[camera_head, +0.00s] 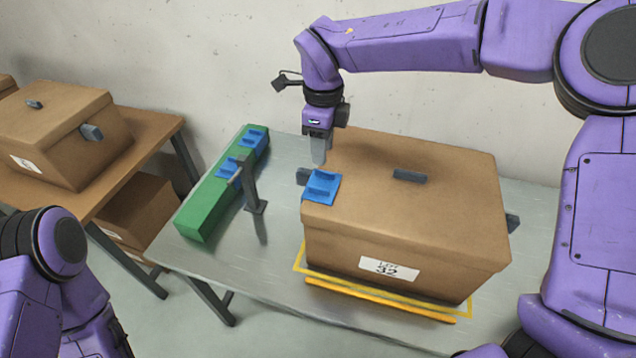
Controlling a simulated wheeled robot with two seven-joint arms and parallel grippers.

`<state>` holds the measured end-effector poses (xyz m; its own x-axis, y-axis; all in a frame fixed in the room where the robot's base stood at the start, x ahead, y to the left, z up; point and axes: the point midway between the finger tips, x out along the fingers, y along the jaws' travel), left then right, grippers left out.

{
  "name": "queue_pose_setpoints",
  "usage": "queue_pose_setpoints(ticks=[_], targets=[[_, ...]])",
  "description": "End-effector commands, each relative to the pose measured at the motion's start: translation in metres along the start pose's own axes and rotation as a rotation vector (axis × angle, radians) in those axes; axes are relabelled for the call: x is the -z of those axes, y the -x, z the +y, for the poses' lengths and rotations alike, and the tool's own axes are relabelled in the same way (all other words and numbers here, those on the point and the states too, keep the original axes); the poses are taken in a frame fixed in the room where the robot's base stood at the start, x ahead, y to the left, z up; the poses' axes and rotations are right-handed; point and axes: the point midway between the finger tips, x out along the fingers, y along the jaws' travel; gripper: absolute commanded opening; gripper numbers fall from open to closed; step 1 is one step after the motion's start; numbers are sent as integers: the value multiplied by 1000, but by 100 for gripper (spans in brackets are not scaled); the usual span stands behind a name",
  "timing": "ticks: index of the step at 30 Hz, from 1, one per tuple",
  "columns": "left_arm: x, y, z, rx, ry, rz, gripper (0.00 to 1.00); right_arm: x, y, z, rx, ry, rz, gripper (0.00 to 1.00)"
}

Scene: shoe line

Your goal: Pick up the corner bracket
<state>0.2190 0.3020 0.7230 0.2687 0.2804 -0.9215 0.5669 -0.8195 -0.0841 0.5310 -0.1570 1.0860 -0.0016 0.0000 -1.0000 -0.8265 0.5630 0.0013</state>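A blue corner bracket (321,188) sits on the near-left top corner area of a large cardboard box (440,190). More blue brackets (228,168) lie in a long green holder (203,208) on the table's left side. My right gripper (319,161) points down at the box's left edge, just behind the bracket on the box. Its fingers are seen nearly edge-on, so I cannot tell their opening or whether they touch that bracket. My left arm shows at the bottom left; its gripper is out of view.
The box stands on a grey table (270,260) within a yellow outline (298,258). A dark upright stand (251,185) is between the green holder and the box. A wooden table (160,135) with another cardboard box (62,130) is at left. The table's front-left area is clear.

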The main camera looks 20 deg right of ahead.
Motion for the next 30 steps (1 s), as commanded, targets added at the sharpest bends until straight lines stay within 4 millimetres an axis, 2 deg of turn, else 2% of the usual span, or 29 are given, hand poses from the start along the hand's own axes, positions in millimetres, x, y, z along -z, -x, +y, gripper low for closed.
queue_pose_setpoints(ticks=[6,10,17,18,20,21,22,30], targets=[[7,16,-1,0,0,0,0,8,-29,2,-1,3,4,38],[8,18,-2,0,0,1,0,7,-51,2,0,3,2,38],[7,17,-1,0,0,0,0,6,-57,2,1,4,-1,38],[7,17,-1,0,0,0,0,6,-57,2,1,4,-1,35],[7,17,-1,0,0,0,0,6,-57,2,1,4,-1,16],[7,17,-1,0,0,0,0,6,-57,2,1,4,-1,2],[7,17,-1,0,0,0,0,6,-57,2,1,4,-1,0],[7,17,-1,0,0,0,0,6,-56,2,1,4,-1,0]])
